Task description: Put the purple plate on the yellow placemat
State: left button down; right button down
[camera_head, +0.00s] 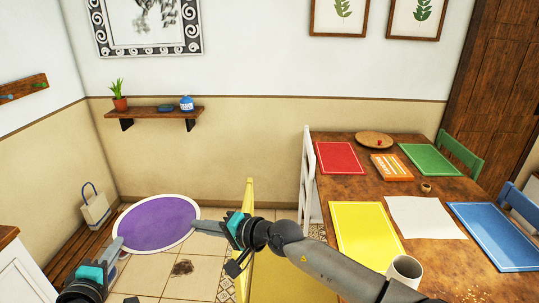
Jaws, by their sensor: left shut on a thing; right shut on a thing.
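The purple plate (157,222) with a white rim is held up between my two grippers, above the tiled floor and left of the table. My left gripper (116,246) is shut on the plate's left edge. My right gripper (200,228) is shut on its right edge. The plate's face is turned toward the camera; its exact tilt is hard to tell. The yellow placemat (362,230) lies flat on the near left part of the wooden table, with no object on its visible surface. My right forearm covers the placemat's near edge.
A white mug (405,268) stands near the placemat's near right corner. White paper (425,217) lies right of the placemat. Red (340,157), green (430,159) and blue (495,235) placemats lie around the table.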

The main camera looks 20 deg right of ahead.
aim_at(372, 248)
jog(key=l+z, duration=0.5)
jog(key=i+l+z, duration=0.1)
jog(key=l+z, duration=0.35)
jog(key=i+l+z, duration=0.2)
jog(key=z, duration=0.15)
